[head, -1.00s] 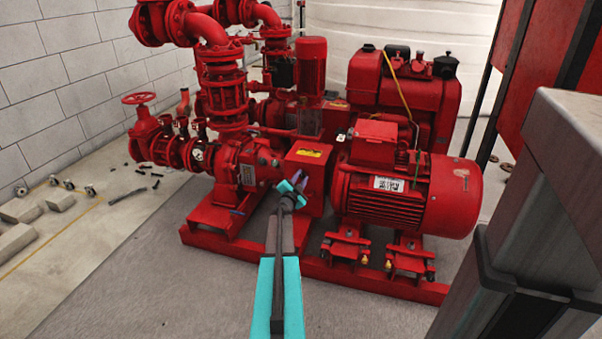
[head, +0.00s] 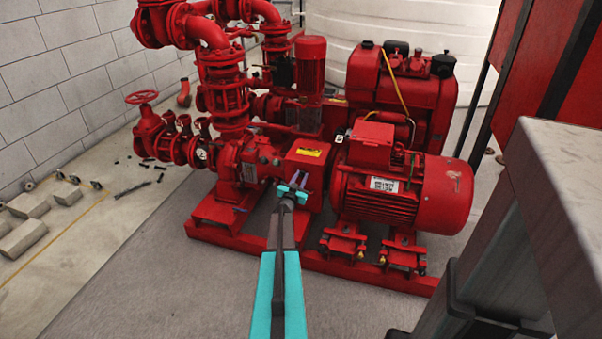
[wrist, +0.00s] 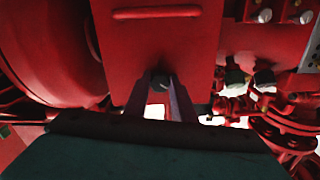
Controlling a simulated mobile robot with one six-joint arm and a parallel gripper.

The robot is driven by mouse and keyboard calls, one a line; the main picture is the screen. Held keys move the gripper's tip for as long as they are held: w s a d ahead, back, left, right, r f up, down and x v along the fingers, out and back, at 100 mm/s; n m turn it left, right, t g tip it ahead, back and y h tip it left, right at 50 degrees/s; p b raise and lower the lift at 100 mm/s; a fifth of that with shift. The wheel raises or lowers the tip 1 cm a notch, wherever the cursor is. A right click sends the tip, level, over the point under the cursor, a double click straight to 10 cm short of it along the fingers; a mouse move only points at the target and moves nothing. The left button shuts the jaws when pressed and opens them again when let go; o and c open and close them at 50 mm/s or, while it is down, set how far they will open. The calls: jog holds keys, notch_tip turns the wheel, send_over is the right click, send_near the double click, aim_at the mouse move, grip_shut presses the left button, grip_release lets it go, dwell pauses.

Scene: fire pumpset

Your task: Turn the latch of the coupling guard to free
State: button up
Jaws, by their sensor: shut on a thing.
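The red coupling guard (head: 309,152), with a yellow label on its top, stands between the pump (head: 240,163) and the motor (head: 413,193). In the wrist view the guard (wrist: 160,50) fills the middle. The latch (wrist: 160,82) is a small dark round piece near the guard's edge, between my fingertips. My gripper (head: 299,183) reaches the guard's near face. In the wrist view its two grey fingers (wrist: 161,88) close on the latch from both sides. In the head view the latch is hidden by the gripper, and its turned angle cannot be told.
A red base frame (head: 325,264) runs below the pump and motor. Pipes and valves (head: 220,95) rise behind at the left. A grey block-like structure (head: 560,200) stands close at the right. Concrete blocks (head: 25,235) lie on the floor at the left.

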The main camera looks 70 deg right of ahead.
jog(key=n+p, duration=0.3)
jog(key=p, duration=0.1)
jog(key=shift+r+n, duration=0.15)
jog(key=shift+n, duration=0.25)
jog(key=shift+n+p, duration=1.15)
jog(key=shift+n, duration=0.25)
jog(key=shift+f, duration=0.2)
jog(key=o, duration=1.1)
jog(key=shift+c, duration=0.2)
jog(key=shift+a, duration=0.1)
jog(key=a, duration=1.3)
jog(key=shift+s+a, duration=0.3)
jog(key=shift+s, duration=0.15)
